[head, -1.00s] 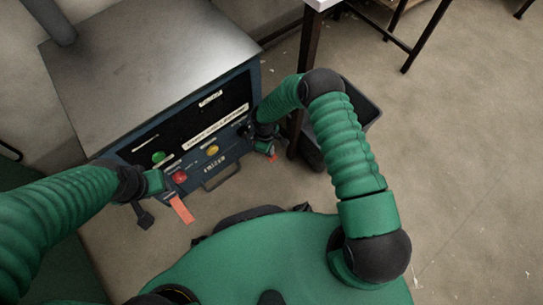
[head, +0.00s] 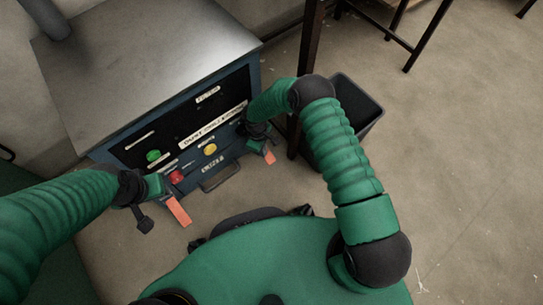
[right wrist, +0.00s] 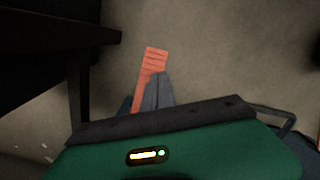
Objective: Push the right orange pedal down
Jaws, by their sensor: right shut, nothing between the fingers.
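The right orange pedal (head: 270,157) sticks out low at the right front of the blue machine (head: 254,75). My right gripper (head: 259,143) is right beside it, at the machine's right front corner. In the right wrist view the ridged orange pedal (right wrist: 153,62) shows just past the tips of my right gripper (right wrist: 158,78), which is shut and empty. The fingers overlap the pedal's lower part there; I cannot tell whether they touch it. The left orange pedal (head: 178,210) sticks out at the left front. My left gripper (head: 155,188) is close to it; its fingers are unclear.
The machine's front has a green button (head: 153,156), a red button (head: 176,177), a yellow button (head: 210,149) and a low handle (head: 222,178). A dark bin (head: 357,105) and a table leg (head: 308,45) stand close to my right arm. Floor at right is clear.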

